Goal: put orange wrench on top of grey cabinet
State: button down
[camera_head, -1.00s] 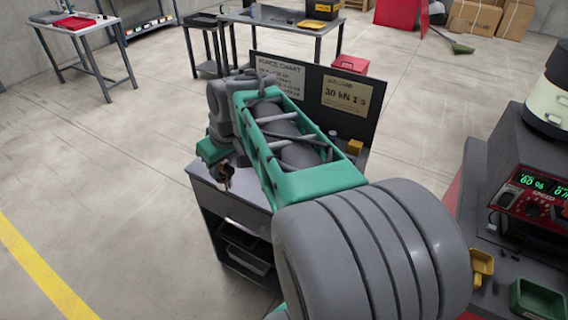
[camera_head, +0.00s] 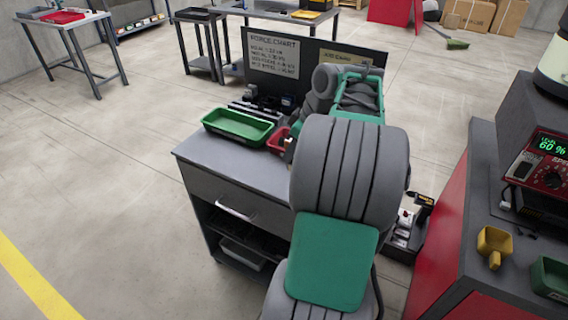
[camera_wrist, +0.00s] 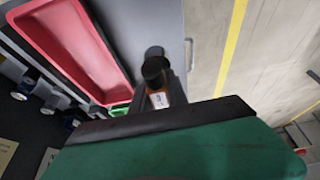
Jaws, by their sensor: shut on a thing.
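The grey cabinet (camera_head: 232,165) stands in the middle of the head view, with a drawer and open shelves below its top. My gripper (camera_wrist: 160,85) is over or near this top and shut on a small orange thing with a pale label and a dark round end. This seems to be the orange wrench (camera_wrist: 158,99); most of it is hidden. In the head view my arm covers the gripper and the cabinet's right part. I cannot tell whether the held thing touches the top.
A green bin (camera_head: 238,125) and a red bin (camera_head: 277,140) stand at the cabinet's back; the red one is close by in the wrist view (camera_wrist: 75,40). A dark board (camera_head: 262,60) rises behind. A bench with a yellow scoop (camera_head: 494,245) is at right. The cabinet's front left top is clear.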

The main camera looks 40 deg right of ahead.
jog(key=w+f, duration=0.2)
jog(key=f, duration=0.1)
jog(key=w+f, duration=0.1)
jog(key=f, duration=0.1)
jog(key=shift+w+d, duration=0.3)
jog(key=shift+s+f, duration=0.1)
jog(key=shift+f, duration=1.1)
jog(key=shift+f+b, duration=0.1)
jog(key=shift+b, duration=0.2)
jog(key=shift+f, duration=0.15)
jog(key=c, duration=1.3)
grip_release()
jog(key=shift+r, duration=0.4)
jog(key=p+v, duration=0.2)
jog(key=v, duration=0.9)
jog(key=shift+s+r, duration=0.15)
jog(key=shift+r, duration=0.15)
